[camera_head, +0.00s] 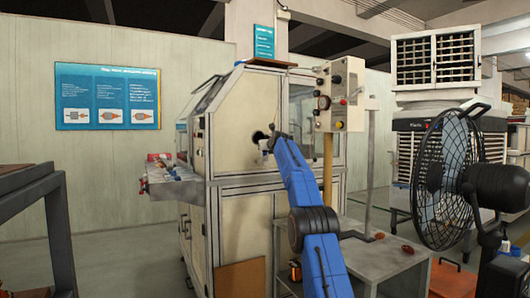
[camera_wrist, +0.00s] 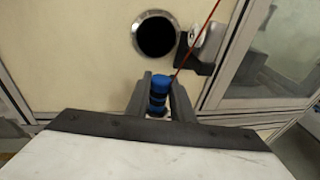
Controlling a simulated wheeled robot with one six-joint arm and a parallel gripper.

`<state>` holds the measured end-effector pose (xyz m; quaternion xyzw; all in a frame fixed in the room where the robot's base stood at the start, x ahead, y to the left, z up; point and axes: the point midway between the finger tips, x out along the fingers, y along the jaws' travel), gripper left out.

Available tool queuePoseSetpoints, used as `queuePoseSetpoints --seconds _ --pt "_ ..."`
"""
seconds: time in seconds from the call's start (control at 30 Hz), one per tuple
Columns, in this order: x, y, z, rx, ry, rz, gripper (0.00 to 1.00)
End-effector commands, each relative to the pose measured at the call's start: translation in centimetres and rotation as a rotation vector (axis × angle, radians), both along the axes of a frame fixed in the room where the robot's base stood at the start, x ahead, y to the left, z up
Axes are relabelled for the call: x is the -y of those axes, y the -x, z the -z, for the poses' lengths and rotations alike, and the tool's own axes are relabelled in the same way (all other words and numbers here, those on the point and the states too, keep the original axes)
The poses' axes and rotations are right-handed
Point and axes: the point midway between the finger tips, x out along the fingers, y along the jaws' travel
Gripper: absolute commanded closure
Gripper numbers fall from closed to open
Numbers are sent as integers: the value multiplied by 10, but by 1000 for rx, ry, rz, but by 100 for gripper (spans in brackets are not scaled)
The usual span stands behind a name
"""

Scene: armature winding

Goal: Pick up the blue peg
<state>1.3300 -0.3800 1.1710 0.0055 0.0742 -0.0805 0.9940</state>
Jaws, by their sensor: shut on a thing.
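The blue peg (camera_wrist: 160,84) is a short blue cylinder with dark bands, seen in the wrist view between the two dark fingers of my gripper (camera_wrist: 160,95). The gripper is shut on it. Behind it is the cream machine panel with a round dark hole (camera_wrist: 155,35), above the peg in the picture. In the head view my blue arm reaches up to the machine front, and its end is near the dark hole (camera_head: 259,137). The peg itself cannot be made out in the head view.
A metal bracket (camera_wrist: 205,42) and a thin red wire (camera_wrist: 208,22) are right of the hole. In the head view a control box (camera_head: 341,95) is on the machine's right. A grey table (camera_head: 385,257) and a black fan (camera_head: 445,180) stand to the right.

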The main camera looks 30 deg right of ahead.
Motion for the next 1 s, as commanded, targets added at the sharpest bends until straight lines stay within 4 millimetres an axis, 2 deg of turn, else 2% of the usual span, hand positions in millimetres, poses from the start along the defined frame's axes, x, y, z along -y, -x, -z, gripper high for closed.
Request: queuePoseSetpoints --seconds 0.47,1.0 --pt "0 0 -13 -1 -2 0 100" --pt "-3 14 -16 -1 0 -2 100"
